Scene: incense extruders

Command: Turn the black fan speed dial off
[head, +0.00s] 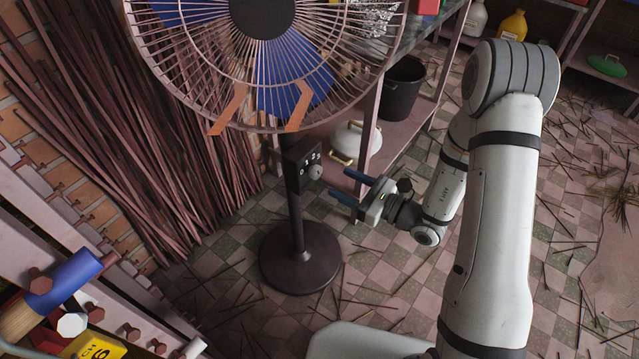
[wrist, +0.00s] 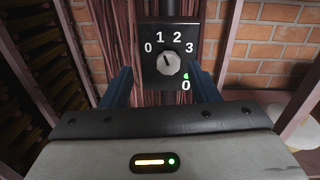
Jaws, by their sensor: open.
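The black fan (head: 297,225) stands upright on a round base, with its speed control box on the pole. The box is black (wrist: 151,75), marked 0, 1, 2, 3 in white, and carries a light grey round dial (wrist: 169,65). The dial also shows in the head view (head: 315,172). Its dark mark points up and slightly left, nearest the 1. A small green light and a lower 0 show at the box's bottom right. My gripper (head: 348,184) is open, its blue fingers pointing at the box from the right, apart from the dial. In the wrist view the dial lies between the fingers.
The wide fan cage (head: 300,45) overhangs the box. A rack with a white lidded pot (head: 354,143) and a dark bucket (head: 402,88) stands behind my gripper. Reddish sticks (head: 150,130) lean on the wall at left. The tiled floor right of the fan base has scattered sticks.

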